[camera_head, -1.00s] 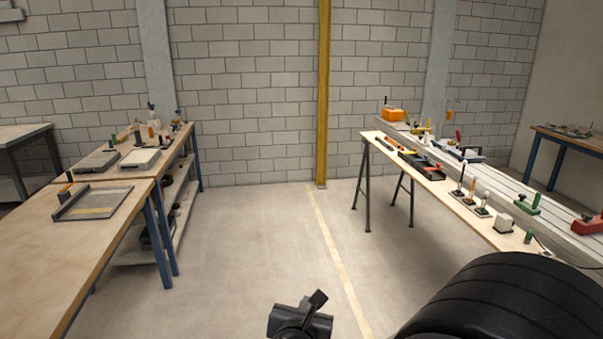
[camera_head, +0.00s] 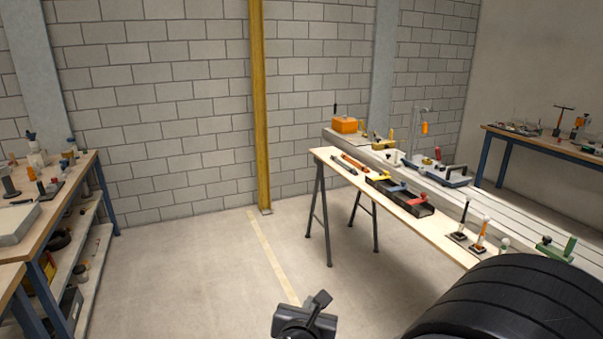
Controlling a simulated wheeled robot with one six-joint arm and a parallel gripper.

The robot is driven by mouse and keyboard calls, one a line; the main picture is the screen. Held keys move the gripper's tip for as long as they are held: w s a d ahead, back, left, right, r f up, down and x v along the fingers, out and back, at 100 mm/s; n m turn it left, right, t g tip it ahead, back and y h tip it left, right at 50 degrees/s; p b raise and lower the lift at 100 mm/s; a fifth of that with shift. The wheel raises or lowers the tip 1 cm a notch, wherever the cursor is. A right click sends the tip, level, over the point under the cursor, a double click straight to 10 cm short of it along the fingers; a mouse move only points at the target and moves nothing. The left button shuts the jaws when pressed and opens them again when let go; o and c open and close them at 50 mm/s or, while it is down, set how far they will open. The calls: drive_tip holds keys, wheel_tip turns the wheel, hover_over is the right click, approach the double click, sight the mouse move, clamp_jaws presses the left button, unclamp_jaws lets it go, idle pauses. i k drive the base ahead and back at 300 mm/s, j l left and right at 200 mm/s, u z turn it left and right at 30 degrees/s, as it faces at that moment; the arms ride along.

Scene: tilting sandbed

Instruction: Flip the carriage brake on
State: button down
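The long pale sandbed (camera_head: 510,202) runs along the right side of the head view. A blue-grey carriage (camera_head: 440,173) with a dark bar handle sits across it. A small red-tipped upright part (camera_head: 437,154) stands at the carriage. I cannot tell at this size which part is the brake, or whether it is on or off. What appears to be my gripper (camera_head: 308,318) is dark and low in the middle of the view, far from the carriage. Its fingers cannot be made out clearly, and nothing is seen held in it.
A trestle table (camera_head: 335,158) in front of the bed carries a black tray (camera_head: 400,197) and upright levers (camera_head: 480,233). A green clamp-like part (camera_head: 556,249) is on the bed. A workbench (camera_head: 60,185) stands left, a yellow post (camera_head: 260,110) behind. The floor between is clear.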

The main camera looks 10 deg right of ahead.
sight(436, 149)
drive_tip(key=i+l, duration=0.1)
drive_tip(key=i, duration=1.65)
drive_tip(key=i+z, duration=0.3)
drive_tip(key=i, duration=0.25)
drive_tip(key=i+j+z, duration=0.3)
drive_tip(key=i, duration=0.2)
drive_tip(key=i+l+z, duration=0.1)
drive_tip(key=z, duration=0.3)
drive_tip(key=i+z, duration=0.5)
drive_tip(key=z, duration=0.25)
drive_tip(key=i+z, duration=0.25)
drive_tip(key=z, duration=0.15)
drive_tip(key=k+j, duration=0.05)
